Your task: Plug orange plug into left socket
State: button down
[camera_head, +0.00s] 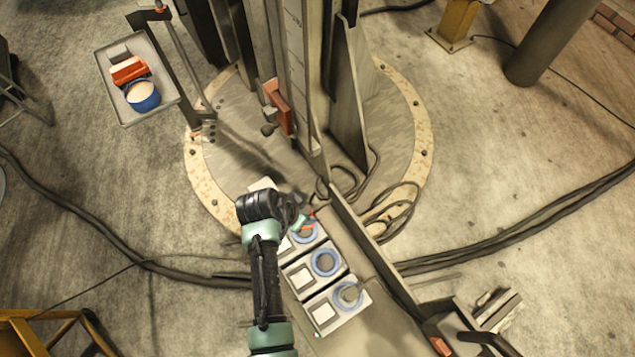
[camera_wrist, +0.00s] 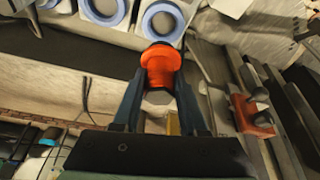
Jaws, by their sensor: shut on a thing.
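The orange plug (camera_wrist: 160,68) is between the two fingers of my gripper (camera_wrist: 158,90), which is shut on it. In the wrist view the plug's far end overlaps the lower edge of a blue-ringed socket (camera_wrist: 163,17). I cannot tell whether it touches that socket. In the head view my gripper (camera_head: 303,212) is at the upper-left end of a row of three blue-ringed sockets. It partly hides the upper-left socket (camera_head: 306,236), and only a sliver of orange shows there. The middle socket (camera_head: 325,262) and the lower-right socket (camera_head: 348,295) are uncovered and empty of any orange plug.
A tall metal column with a reddish block (camera_head: 279,105) stands behind the sockets. Black cables (camera_head: 395,215) loop right of the panel. A black handle (camera_head: 487,340) is at the lower right.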

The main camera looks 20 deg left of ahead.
jog(key=shift+s+a+f+b, duration=0.15)
jog(key=shift+f+b, duration=0.6)
jog(key=shift+f, duration=0.05)
notch_tip(320, 180, down, 3)
jog(key=b, duration=0.3)
jog(key=shift+r, duration=0.1)
jog(key=shift+s+p, duration=0.2)
jog(key=shift+p, duration=0.15)
jog(key=shift+f+b, duration=0.95)
jog(key=shift+f, duration=0.5)
dwell(1.5)
dwell(0.3)
jog(key=shift+c, duration=1.8)
grip_release()
jog(key=p+v, duration=0.1)
jog(key=v, duration=1.2)
jog(key=shift+p, duration=0.4)
